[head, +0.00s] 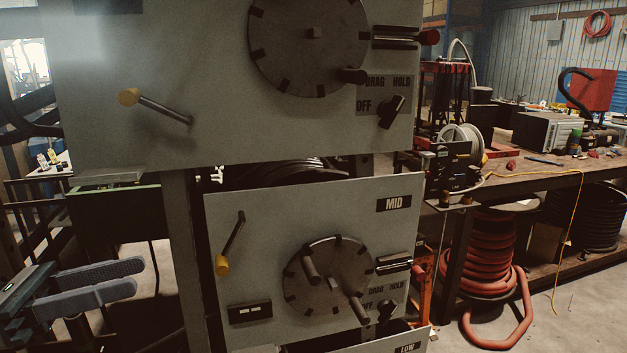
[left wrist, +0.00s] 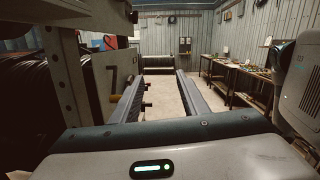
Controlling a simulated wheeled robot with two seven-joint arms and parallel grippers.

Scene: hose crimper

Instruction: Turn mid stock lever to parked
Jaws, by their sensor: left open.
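The mid panel (head: 285,190) carries a "MID" label at its upper right. Its lever is a dark rod with a yellow knob (head: 222,265), pivoted at the top and pointing down, tilted slightly left. I take this as the mid stock lever. My left gripper (head: 142,277) is open and empty, left of the panel and apart from the lever. In the left wrist view its two fingers (left wrist: 158,75) point ahead with a wide gap. The panel's edge shows at the left there, with a small yellow-orange knob partly hidden behind the left finger. My right gripper is not in view.
The mid panel also has a notched disc (head: 330,260) with pegs and a drag/hold/off knob. An upper panel (head: 200,50) overhangs it, its yellow-knobbed lever (head: 128,97) pointing up-left. A grey post (head: 183,240) stands left of the mid panel. A workbench and red hose coil (head: 488,250) are right.

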